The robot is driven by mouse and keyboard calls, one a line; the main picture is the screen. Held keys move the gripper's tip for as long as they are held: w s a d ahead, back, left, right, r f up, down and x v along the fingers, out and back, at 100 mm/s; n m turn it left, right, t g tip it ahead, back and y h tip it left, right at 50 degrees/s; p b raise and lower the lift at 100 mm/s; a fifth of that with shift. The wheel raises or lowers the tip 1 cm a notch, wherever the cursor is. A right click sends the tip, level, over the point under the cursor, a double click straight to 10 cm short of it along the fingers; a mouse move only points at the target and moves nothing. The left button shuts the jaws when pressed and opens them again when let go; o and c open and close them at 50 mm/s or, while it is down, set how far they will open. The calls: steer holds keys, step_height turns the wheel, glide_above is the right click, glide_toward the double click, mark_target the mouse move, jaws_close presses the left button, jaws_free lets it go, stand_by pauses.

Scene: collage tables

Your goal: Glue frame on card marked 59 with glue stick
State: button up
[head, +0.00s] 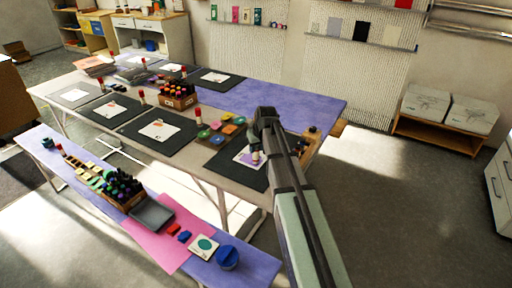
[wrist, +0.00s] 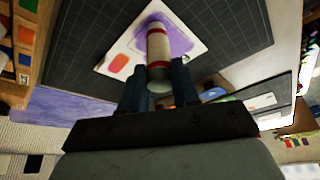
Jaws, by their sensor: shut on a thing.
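My gripper (wrist: 158,88) is shut on a glue stick (wrist: 157,45), a white and beige tube with red bands in the wrist view. The stick's far end meets or hovers just over a white card (wrist: 112,48) with a purple patch and an orange-red shape; I cannot tell if it touches. The card lies on a dark gridded mat (wrist: 232,30). In the head view the same card (head: 241,160) is at the near right of the big table, partly hidden by my gripper (head: 254,156). No number is readable on it.
Other dark mats with cards (head: 158,130) line the table, with red-capped sticks (head: 198,116) beside them. A box of bottles (head: 178,95) and colored dishes (head: 216,126) stand near. A purple bench (head: 262,265) runs in front, holding a grey tray (head: 152,215).

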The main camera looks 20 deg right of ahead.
steer(key=shift+r, duration=3.45)
